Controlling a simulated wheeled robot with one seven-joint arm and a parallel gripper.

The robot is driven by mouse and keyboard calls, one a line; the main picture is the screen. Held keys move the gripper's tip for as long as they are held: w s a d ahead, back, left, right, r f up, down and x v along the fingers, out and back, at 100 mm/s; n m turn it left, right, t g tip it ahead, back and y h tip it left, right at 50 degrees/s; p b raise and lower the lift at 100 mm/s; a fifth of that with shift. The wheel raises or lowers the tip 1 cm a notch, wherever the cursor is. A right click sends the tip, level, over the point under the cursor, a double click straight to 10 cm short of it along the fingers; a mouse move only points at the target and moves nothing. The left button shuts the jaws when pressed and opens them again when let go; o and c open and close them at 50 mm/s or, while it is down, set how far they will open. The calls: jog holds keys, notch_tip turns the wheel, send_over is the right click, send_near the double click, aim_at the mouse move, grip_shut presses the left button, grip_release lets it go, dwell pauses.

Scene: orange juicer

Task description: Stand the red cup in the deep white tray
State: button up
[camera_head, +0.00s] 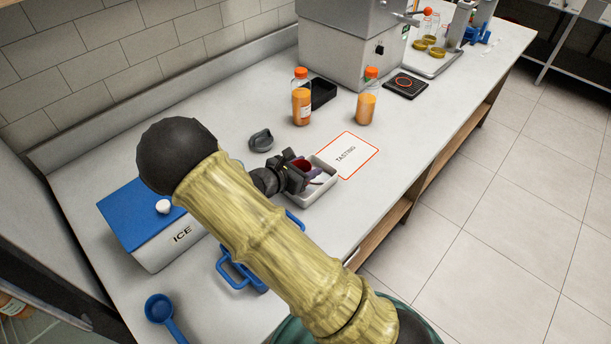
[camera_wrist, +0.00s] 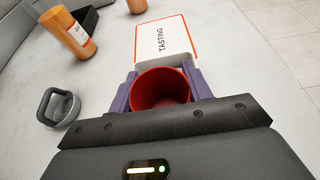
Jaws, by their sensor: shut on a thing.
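The red cup (camera_wrist: 160,88) is between the two purple fingers of my gripper (camera_wrist: 160,92) in the wrist view, its open mouth toward the camera. My gripper is shut on it. In the head view the red cup (camera_head: 301,165) shows at my gripper (camera_head: 300,172), over or inside the deep white tray (camera_head: 314,197). In the wrist view a strip of the tray's grey-white rim (camera_wrist: 166,60) shows just beyond the cup. The cup's base is hidden, so I cannot tell whether it touches the tray floor.
A "TASTING" card (camera_head: 346,155) lies beyond the tray. Orange juice bottles (camera_head: 301,100) (camera_head: 367,98) and a black bin (camera_head: 322,92) stand behind. A dark grey strainer-like item (camera_head: 261,140) lies left of the tray. A blue-lidded ICE box (camera_head: 150,225) and blue scoop (camera_head: 160,308) are nearer.

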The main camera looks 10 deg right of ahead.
jog(key=shift+f, duration=1.85)
jog(key=shift+f, duration=0.2)
jog(key=o, duration=0.7)
jog(key=shift+c, duration=0.2)
jog(key=shift+r, duration=0.1)
jog(key=shift+r, duration=0.1)
jog(key=v, duration=1.2)
